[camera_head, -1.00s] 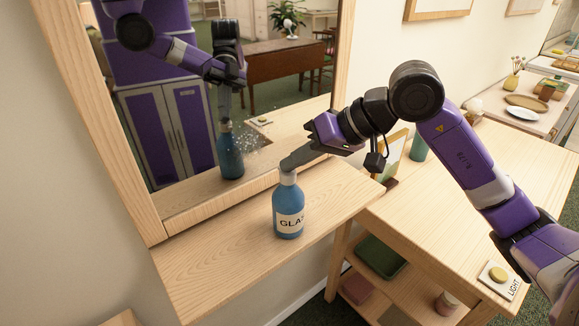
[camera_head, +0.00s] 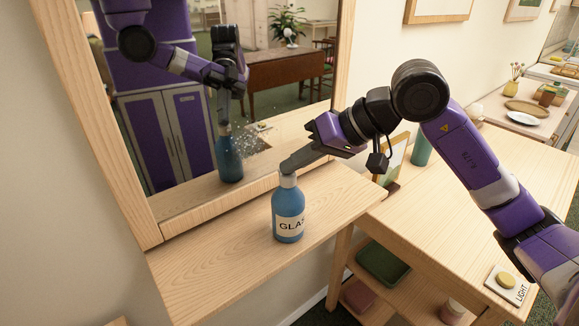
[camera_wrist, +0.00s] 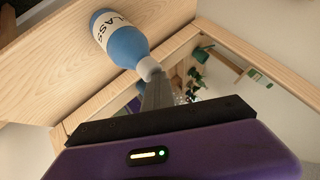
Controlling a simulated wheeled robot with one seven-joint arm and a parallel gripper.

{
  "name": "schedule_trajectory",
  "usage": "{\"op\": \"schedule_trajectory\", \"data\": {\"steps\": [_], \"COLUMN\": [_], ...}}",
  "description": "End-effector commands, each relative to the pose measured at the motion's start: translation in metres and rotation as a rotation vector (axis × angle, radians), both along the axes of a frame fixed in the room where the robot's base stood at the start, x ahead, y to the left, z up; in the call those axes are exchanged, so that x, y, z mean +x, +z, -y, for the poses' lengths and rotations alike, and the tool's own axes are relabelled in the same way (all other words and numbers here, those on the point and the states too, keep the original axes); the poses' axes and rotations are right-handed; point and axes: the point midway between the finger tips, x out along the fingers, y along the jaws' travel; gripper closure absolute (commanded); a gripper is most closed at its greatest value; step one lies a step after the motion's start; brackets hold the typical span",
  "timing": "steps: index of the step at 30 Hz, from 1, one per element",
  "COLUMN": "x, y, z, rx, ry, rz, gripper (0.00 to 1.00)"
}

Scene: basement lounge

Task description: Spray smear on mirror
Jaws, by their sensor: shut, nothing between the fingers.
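The blue spray bottle (camera_head: 288,212) with a white "GLASS" label stands upright on the wooden ledge (camera_head: 215,262) under the mirror. My gripper (camera_head: 290,167) is shut, with its fingertips at the bottle's white cap from above and the right. In the wrist view the fingers reach to the white neck of the bottle (camera_wrist: 122,40); whether they touch or press it is hard to tell. The mirror (camera_head: 185,120) has a wooden frame and reflects my arm and the bottle. A whitish speckled smear (camera_head: 252,138) shows on its glass, left of my gripper.
A lower wooden table (camera_head: 440,215) stands to the right, with a green cup (camera_head: 421,150) and a small framed picture beside my wrist. A "LIGHT" switch plate (camera_head: 507,284) lies near its right edge. The ledge's left part is clear.

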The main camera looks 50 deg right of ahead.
Motion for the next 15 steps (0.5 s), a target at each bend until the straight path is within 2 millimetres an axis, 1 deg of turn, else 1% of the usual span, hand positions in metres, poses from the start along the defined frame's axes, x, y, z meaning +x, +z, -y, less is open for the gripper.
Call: {"op": "schedule_trajectory", "data": {"steps": [1, 15], "x": [-0.003, -0.0037], "y": [-0.0235, -0.0185], "z": [-0.0042, -0.0051], "rx": [0.002, 0.005], "ry": [0.012, 0.014], "rz": [-0.051, -0.053], "gripper": [1.0, 1.0]}}
